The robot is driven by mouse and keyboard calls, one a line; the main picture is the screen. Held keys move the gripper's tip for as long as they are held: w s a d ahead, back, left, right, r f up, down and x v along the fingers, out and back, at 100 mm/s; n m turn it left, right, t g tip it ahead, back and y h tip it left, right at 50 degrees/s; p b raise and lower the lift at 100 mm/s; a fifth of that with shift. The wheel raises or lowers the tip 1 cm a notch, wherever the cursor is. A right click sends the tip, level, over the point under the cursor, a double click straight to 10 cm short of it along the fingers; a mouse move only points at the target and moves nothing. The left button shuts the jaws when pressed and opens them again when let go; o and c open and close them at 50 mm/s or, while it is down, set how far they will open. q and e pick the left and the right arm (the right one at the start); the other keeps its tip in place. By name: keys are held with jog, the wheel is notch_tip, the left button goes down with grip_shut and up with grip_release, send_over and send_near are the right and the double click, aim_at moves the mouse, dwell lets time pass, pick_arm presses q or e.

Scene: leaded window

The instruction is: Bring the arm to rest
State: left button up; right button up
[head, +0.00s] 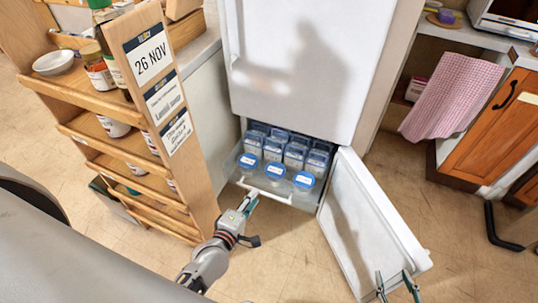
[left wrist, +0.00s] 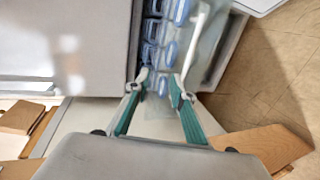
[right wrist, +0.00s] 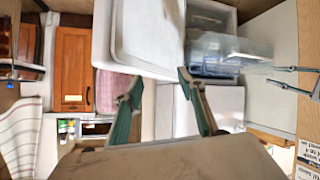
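My left gripper (head: 250,203) is just in front of the pulled-out clear freezer drawer (head: 243,182), close to its white front handle (head: 265,192). In the left wrist view its fingers (left wrist: 158,82) are apart, with the handle (left wrist: 196,42) near the right fingertip; I cannot tell whether they touch. My right gripper (head: 396,280) is low at the bottom edge, by the free end of the open freezer door (head: 365,225). Its fingers (right wrist: 161,80) are apart and empty in the right wrist view, beside the white door (right wrist: 140,35).
Several clear tubs with blue lids (head: 275,170) fill the drawer. A wooden shelf rack (head: 125,150) stands close at left. The white upper fridge door (head: 295,70) is above the drawer. An orange cabinet (head: 485,125) with a pink towel (head: 450,95) is at right.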

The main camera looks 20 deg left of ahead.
pick_arm(q)
jog(key=shift+s, duration=0.1)
jog(key=s+d+r+m+g+h+p, duration=0.1)
jog(key=s+m+g, duration=0.1)
jog(key=s+m, duration=0.6)
jog(key=s+d+r+m+g+h+p, duration=0.1)
jog(key=s+d+m+g, duration=0.1)
jog(key=s+m, duration=0.6)
jog(key=m, duration=0.5)
jog(key=shift+m+p, duration=0.4)
pick_arm(e)
jog(key=shift+m+g, duration=0.3)
jog(key=shift+g, duration=0.3)
jog(key=s+f, duration=0.1)
jog(key=s, duration=0.1)
jog(key=s+a+f, duration=0.1)
jog(key=s+f, duration=0.1)
jog(key=shift+a+f, duration=0.1)
pick_arm(q)
jog(key=shift+f, duration=0.1)
